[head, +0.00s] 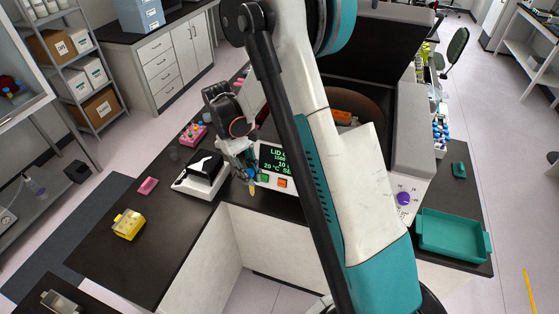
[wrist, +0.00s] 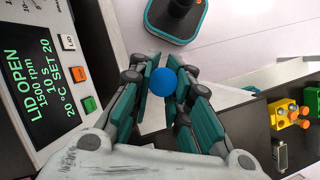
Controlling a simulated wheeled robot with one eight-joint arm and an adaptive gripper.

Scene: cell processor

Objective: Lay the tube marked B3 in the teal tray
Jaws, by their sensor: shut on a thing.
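My gripper (head: 247,170) is over the front of the bench, just before the centrifuge's control panel. In the wrist view my gripper (wrist: 164,76) is shut on a tube with a round blue cap (wrist: 163,82), which shows between the teal fingers. In the head view the tube (head: 252,189) hangs below the fingers as a small yellowish tip. Its marking cannot be read, so I cannot tell whether it is B3. The teal tray (head: 452,257) lies on the right end of the bench, well apart from my gripper, and looks empty.
The centrifuge's panel (head: 272,160) reads LID OPEN, and its dark lid (head: 365,60) stands up. A white device (head: 203,175) is left of my gripper. A yellow rack (head: 129,224) and pink racks (head: 193,134) stand farther left. A grey housing with a purple knob (head: 404,198) lies between gripper and tray.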

